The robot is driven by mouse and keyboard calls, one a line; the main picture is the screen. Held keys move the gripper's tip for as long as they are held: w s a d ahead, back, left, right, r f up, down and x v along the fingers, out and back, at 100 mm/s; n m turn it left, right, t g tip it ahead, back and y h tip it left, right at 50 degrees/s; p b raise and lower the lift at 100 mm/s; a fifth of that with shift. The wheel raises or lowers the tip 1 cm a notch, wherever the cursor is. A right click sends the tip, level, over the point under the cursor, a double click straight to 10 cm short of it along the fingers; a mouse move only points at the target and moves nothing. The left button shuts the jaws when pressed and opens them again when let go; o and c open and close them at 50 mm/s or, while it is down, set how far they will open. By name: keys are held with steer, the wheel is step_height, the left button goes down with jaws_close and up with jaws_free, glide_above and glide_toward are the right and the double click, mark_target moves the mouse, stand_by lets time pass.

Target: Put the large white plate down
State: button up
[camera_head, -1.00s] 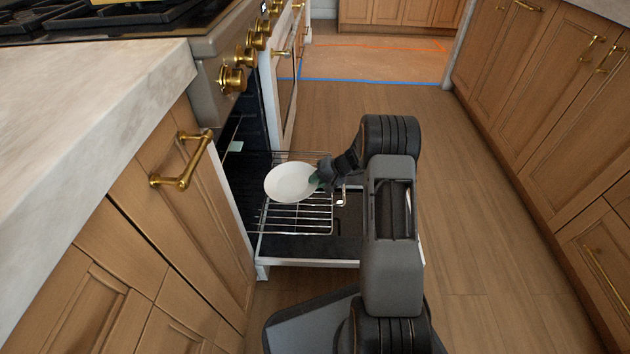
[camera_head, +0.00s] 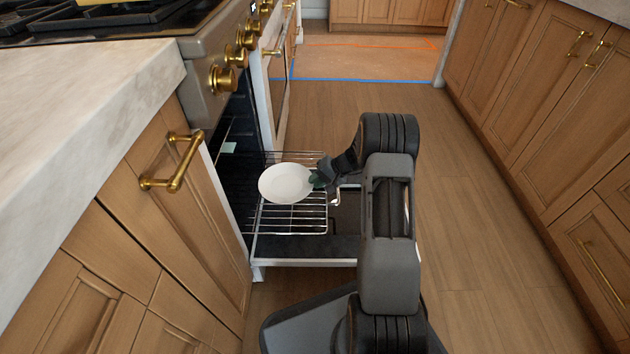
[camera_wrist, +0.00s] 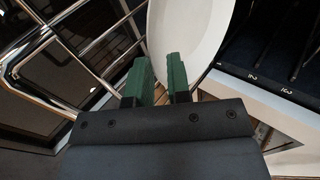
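The large white plate (camera_head: 285,183) is over the pulled-out wire rack (camera_head: 290,218) in the head view. It appears to rest on the rack, slightly tilted, though its underside is hidden. My gripper (camera_head: 317,180) is at the plate's right edge. In the wrist view, the plate (camera_wrist: 200,30) fills the top middle, just beyond my gripper's green fingers (camera_wrist: 160,75). The fingers stand apart with a visible gap, and the floor shows between them. The plate's near edge lies at the fingertips; whether either finger touches it I cannot tell.
The stove (camera_head: 222,50) with brass knobs stands left of the rack. The marble counter (camera_head: 80,100) and wooden cabinets with a brass handle (camera_head: 172,165) are at the near left. More cabinets (camera_head: 560,100) line the right. The wood floor (camera_head: 455,200) between is clear.

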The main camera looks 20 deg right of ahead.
steer(key=shift+s+d, duration=0.45)
steer(key=shift+d, duration=0.4)
steer(key=shift+s+d, duration=0.4)
steer(key=shift+d, duration=0.4)
stand_by(0.4)
steer(key=o, duration=0.5)
steer(key=shift+o, duration=0.2)
